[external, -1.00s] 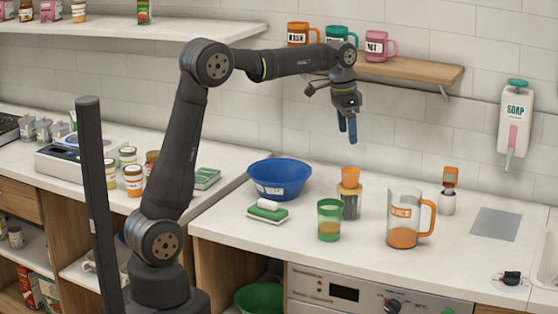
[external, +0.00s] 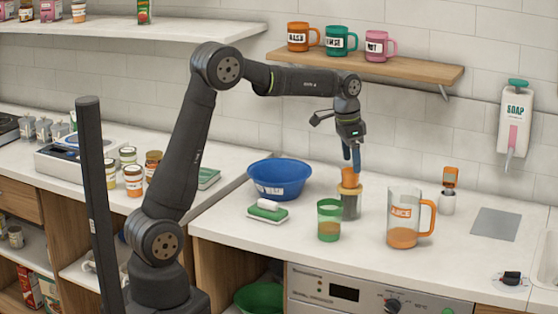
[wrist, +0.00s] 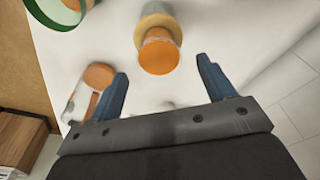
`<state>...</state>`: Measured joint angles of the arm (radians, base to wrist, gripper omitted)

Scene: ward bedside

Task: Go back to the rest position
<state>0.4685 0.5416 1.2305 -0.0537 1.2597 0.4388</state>
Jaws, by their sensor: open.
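My gripper (external: 352,168) is open and points straight down over the counter. Its two blue fingers stand apart with nothing between them in the wrist view (wrist: 162,68). Just below the fingertips in the external view is a dark container with a yellowish rim (external: 349,206) and an orange top piece (external: 349,177). The orange piece also shows in the wrist view (wrist: 159,52), just ahead of the gap between the fingers. I cannot tell whether a fingertip touches it.
A green cup (external: 329,221) and an orange-handled jug (external: 404,222) stand close in front. A blue bowl (external: 279,180) is to the left. A wooden shelf (external: 420,73) with several mugs is above and behind. Bare counter lies at the front.

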